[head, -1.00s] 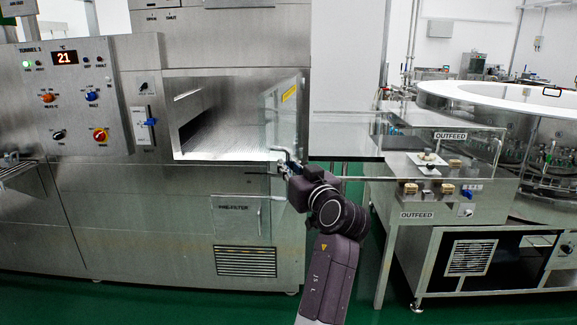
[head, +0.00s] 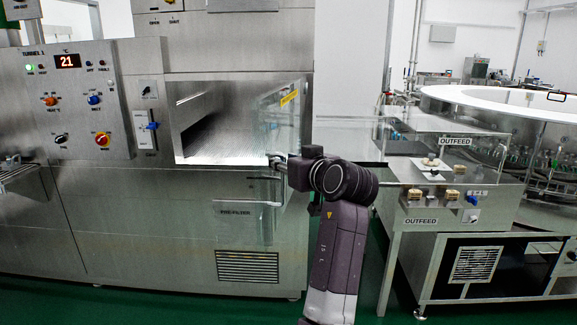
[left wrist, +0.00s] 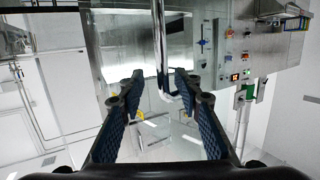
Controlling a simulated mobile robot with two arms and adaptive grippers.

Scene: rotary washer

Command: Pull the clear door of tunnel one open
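The clear door (head: 285,115) with a yellow label stands at the right side of the tunnel opening (head: 215,125) in the head view. It appears swung partly outward, leaving the left of the opening uncovered. My left gripper (head: 277,161) is at the door's lower edge, its fingers small and partly hidden by the wrist. In the left wrist view my left gripper (left wrist: 157,92) has its fingers spread apart. My right gripper is not in view.
A control panel (head: 75,100) showing 21 is left of the opening. A pre-filter panel (head: 235,212) is below it. The outfeed table (head: 440,185), with small parts on it, stands right of my left arm. Green floor (head: 378,270) shows between tunnel and table.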

